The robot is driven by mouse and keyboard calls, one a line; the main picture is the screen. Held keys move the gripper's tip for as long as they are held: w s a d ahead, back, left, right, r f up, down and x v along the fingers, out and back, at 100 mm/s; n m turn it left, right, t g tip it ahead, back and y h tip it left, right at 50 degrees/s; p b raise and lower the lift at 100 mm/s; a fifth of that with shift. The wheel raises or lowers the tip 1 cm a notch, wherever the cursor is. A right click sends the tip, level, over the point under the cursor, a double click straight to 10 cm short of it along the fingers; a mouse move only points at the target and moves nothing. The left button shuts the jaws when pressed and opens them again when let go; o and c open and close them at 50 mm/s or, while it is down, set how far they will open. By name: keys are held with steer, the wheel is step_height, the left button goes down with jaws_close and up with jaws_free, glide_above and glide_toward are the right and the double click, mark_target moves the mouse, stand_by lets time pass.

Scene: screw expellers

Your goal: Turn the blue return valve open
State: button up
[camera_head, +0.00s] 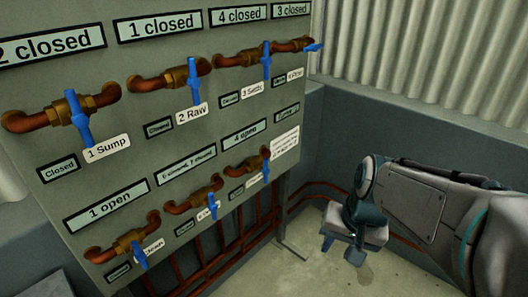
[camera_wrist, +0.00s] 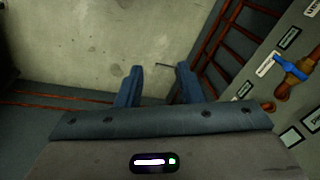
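Several brass valves with blue lever handles sit on a grey-green panel in two rows. I cannot read the word "return" on any label. The top row has the sump valve handle (camera_head: 77,120), the raw valve handle (camera_head: 194,87), a third handle (camera_head: 266,60) and a far-right handle (camera_head: 314,47) pointing sideways. The lower row has a left handle (camera_head: 139,256), a middle handle (camera_head: 212,206) and a right handle (camera_head: 266,171). My gripper (camera_head: 342,246) is right of the panel, low, touching no valve. Its fingers (camera_wrist: 160,68) are apart and empty. One blue valve handle shows in the wrist view (camera_wrist: 291,69).
Signs such as "1 open" (camera_head: 107,206) and "4 closed" (camera_head: 238,15) are on the panel. Dark red pipes (camera_head: 205,250) run below and behind it. A corrugated wall (camera_head: 430,55) and a low dark wall stand behind. Bare floor (camera_head: 340,275) lies under my gripper.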

steer(key=w+a+f+m+g+y+b, duration=0.1)
steer(key=w+a+f+m+y, duration=0.15)
steer(key=w, duration=0.25)
steer(key=w+a+f+m+y+b, duration=0.1)
steer(key=w+a+f+m+y, duration=0.15)
steer(key=w+a, duration=0.2)
steer(key=m+t+y+b, duration=0.3)
steer(key=m+t+y, duration=0.3)
steer(key=m+y, duration=0.65)
glide_toward(266, 170)
steer(key=w+a+r, duration=0.1)
steer(key=a, duration=0.2)
steer(key=w+a+m+h, duration=0.1)
steer(key=a, duration=0.2)
steer(key=w+a+r+m+h, duration=0.1)
steer(key=w+a, duration=0.1)
steer(key=a, duration=0.1)
steer(key=shift+a+r+m, duration=0.25)
steer(key=shift+r, duration=0.15)
jaws_close()
